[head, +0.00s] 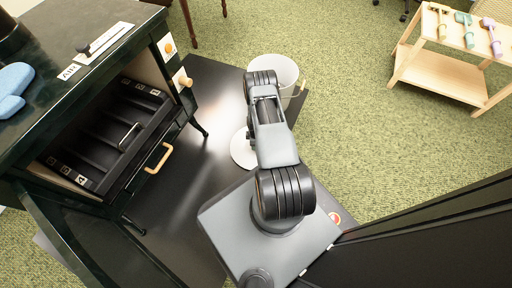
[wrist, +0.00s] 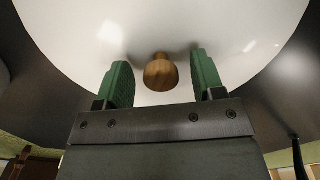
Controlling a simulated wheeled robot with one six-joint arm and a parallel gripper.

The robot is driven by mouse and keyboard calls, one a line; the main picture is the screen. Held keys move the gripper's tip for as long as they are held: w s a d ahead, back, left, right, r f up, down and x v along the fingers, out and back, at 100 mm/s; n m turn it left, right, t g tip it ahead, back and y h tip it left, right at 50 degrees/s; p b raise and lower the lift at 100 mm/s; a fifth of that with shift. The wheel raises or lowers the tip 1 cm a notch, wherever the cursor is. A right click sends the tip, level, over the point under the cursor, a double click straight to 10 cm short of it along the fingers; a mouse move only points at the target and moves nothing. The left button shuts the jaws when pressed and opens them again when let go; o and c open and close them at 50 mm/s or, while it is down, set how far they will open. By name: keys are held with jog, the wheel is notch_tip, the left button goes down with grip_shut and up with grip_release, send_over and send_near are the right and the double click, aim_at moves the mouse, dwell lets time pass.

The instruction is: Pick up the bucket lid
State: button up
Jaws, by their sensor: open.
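The bucket lid (head: 241,153) is a white disc lying on the dark floor mat, partly hidden behind my arm in the head view. In the wrist view the lid (wrist: 165,25) fills the upper middle, with a round wooden knob (wrist: 160,73). My gripper (wrist: 161,62) is open, its two green fingers on either side of the knob with a visible gap on each side. Whether the fingers reach down level with the knob I cannot tell. The white bucket (head: 287,72) stands upright beyond my arm, partly covered by it.
A dark cabinet (head: 140,45) with an open black drawer (head: 105,140) stands at the left. A wooden rack (head: 450,72) with tools is at the upper right. Green carpet (head: 370,110) is clear between the mat (head: 170,215) and the rack.

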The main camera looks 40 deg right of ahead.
jog(key=shift+c, duration=0.3)
jog(key=shift+r, duration=0.1)
jog(key=c, duration=1)
